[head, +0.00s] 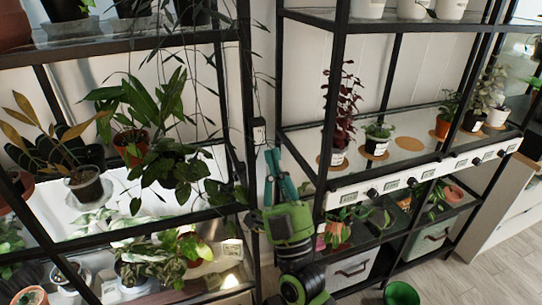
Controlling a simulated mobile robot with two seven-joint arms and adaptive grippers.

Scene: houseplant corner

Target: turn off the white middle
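A white strip (460,163) runs along the front edge of the right rack's middle shelf. It carries several black knobs, one of them a middle knob (412,182), with small labels between them. The labels are too small to read, and I cannot tell which control is the white middle one. My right gripper (273,155) points up between the two racks, left of the strip and apart from its knobs. Its teal fingers look close together, but the gap is unclear. My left gripper is out of view.
The left rack is crowded with leafy plants (150,100) that overhang its front. Potted plants (379,138) stand on the right shelf behind the strip. Storage boxes (432,237) sit below. Black rack posts border the gripper. The wooden floor (490,275) at lower right looks mostly clear.

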